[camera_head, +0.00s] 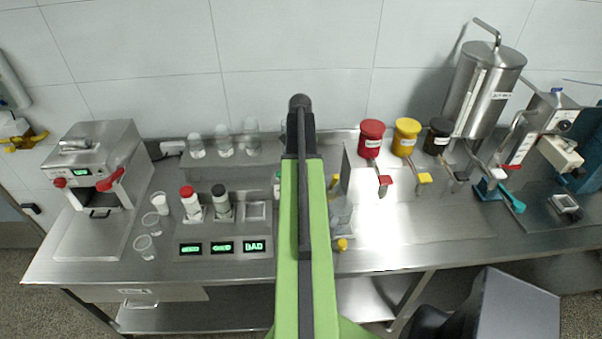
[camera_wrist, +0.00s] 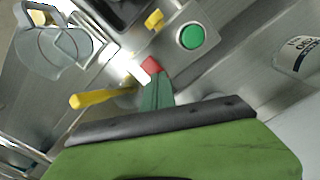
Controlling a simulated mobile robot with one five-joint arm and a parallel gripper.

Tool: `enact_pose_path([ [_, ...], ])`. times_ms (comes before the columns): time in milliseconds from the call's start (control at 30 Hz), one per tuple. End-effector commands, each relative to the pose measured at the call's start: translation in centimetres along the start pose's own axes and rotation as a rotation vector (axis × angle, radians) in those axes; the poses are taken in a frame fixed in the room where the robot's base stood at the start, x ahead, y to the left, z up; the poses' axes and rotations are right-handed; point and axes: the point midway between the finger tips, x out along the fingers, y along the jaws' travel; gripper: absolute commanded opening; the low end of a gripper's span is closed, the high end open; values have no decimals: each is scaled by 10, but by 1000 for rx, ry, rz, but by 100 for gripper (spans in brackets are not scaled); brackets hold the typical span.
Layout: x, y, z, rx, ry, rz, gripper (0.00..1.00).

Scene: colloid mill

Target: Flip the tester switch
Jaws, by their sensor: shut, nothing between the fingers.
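My gripper (camera_wrist: 154,86) shows in the wrist view as a narrow dark green wedge, its fingers together and empty. A small red piece (camera_wrist: 150,65) is at its tip; I cannot tell whether it is part of the finger or a switch behind it. A round green button (camera_wrist: 190,37) is on a steel panel just beyond and right of the tip, apart from it. A yellow lever (camera_wrist: 95,99) lies left of the gripper and a yellow knob (camera_wrist: 154,19) is above. I cannot make out the tester switch for certain. In the head view my arm hides the gripper.
A clear jug (camera_wrist: 55,45) is close on the left in the wrist view. In the head view, a panel with several green displays (camera_head: 222,248) is left of my arm. Red (camera_head: 372,138) and yellow canisters (camera_head: 406,137) stand right. Bare steel bench (camera_head: 420,225) lies right of centre.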

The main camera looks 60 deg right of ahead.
Motion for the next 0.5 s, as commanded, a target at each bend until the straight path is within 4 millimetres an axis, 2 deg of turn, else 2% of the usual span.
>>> enact_pose_path([
  [267,5,0,0,0,0,0,0],
  [500,-6,0,0,0,0,0,0],
])
